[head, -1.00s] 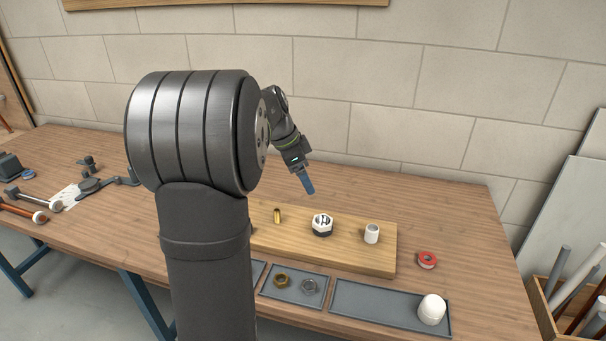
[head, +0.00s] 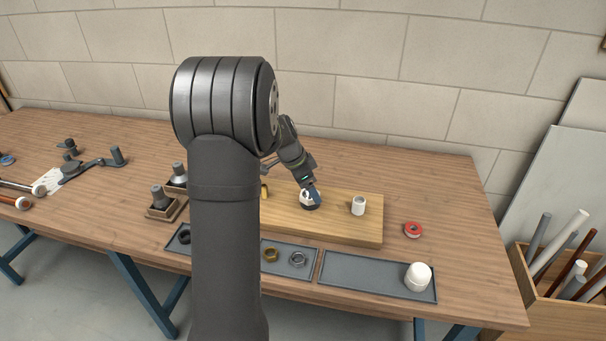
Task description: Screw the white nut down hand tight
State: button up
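The white nut (head: 305,200) sits on a dark base on the wooden board (head: 335,229), between a brass fitting and a white pipe stub.
The white pipe stub (head: 358,206) stands right of the nut, and the brass fitting (head: 264,191) stands left. A brass nut (head: 270,255) and a steel nut (head: 297,259) lie in a front tray. A white cap (head: 418,275) and red tape roll (head: 413,230) are at right.

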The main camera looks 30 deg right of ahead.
jog(key=shift+x, duration=0.9)
jog(key=c, duration=1.1)
jog(key=shift+o, duration=0.2)
jog(key=m+g, duration=0.1)
jog(key=m, duration=0.4)
jog(key=shift+g+y, duration=0.4)
jog(key=m, duration=0.2)
jog(key=m+g+y, duration=0.1)
jog(key=m, duration=0.1)
jog(key=shift+s+a+f, duration=0.15)
jog(key=o, duration=1.6)
